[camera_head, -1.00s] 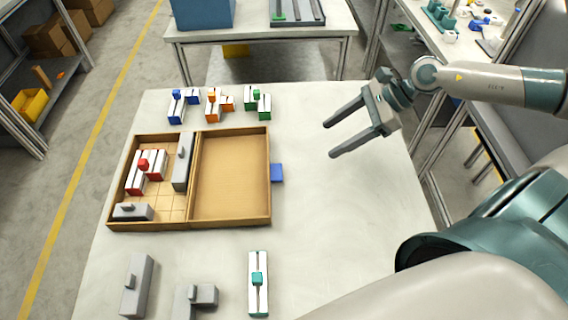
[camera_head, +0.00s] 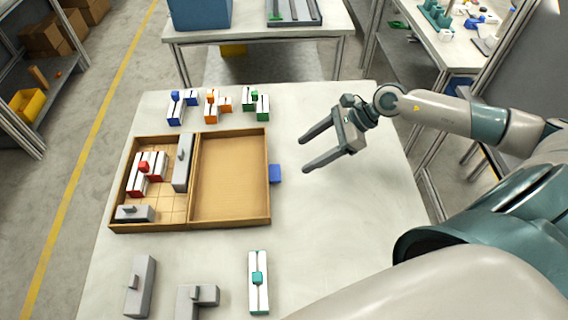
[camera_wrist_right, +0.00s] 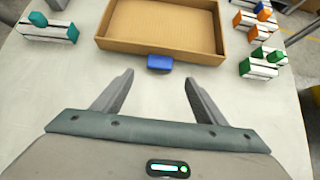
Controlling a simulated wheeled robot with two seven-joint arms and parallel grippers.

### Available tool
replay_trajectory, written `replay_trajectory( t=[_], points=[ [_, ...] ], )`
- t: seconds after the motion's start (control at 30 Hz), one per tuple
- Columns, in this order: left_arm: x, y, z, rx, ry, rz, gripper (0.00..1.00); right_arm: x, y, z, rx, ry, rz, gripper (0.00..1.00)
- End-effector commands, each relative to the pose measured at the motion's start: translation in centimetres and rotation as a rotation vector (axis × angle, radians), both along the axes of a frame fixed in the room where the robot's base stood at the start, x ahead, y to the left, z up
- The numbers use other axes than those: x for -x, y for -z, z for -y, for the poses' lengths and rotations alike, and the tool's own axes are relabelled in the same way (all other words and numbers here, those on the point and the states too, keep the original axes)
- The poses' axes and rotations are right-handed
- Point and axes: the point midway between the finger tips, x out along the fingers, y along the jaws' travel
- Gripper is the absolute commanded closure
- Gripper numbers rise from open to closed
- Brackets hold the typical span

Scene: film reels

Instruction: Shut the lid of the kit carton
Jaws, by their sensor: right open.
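The kit carton (camera_head: 150,222) lies open on the table, its gridded base on the left holding red-and-white pieces (camera_head: 147,172) and grey pieces (camera_head: 182,162). Its lid (camera_head: 230,180) lies folded open to the right, hollow side up, with a blue tab (camera_head: 275,173) on its right edge. The lid (camera_wrist_right: 160,45) and tab (camera_wrist_right: 160,62) also show in the right wrist view. My right gripper (camera_head: 303,156) is open and empty, to the right of the tab and apart from it. In the wrist view its fingers (camera_wrist_right: 160,82) point toward the tab. My left gripper is not in view.
Blue, orange (camera_head: 214,106) and green (camera_head: 257,103) pieces stand behind the carton. Grey pieces (camera_head: 140,286) and a teal-and-white piece (camera_head: 259,282) lie in front. The table (camera_head: 340,215) is clear right of the lid. Another table (camera_head: 300,36) stands behind.

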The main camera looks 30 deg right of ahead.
Motion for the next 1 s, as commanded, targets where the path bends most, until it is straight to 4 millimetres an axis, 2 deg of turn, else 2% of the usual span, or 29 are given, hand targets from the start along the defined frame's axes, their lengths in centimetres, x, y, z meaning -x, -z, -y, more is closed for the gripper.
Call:
replay_trajectory(
  t=[0.6,1.0],
  points=[
    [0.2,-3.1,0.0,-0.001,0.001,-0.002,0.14,-2.6,5.8,-5.5,-0.003,0.001,-0.001,0.34],
    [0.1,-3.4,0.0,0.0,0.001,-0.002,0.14,-3.0,6.9,-6.2,0.0,0.0,0.0,0.34]
  ],
)
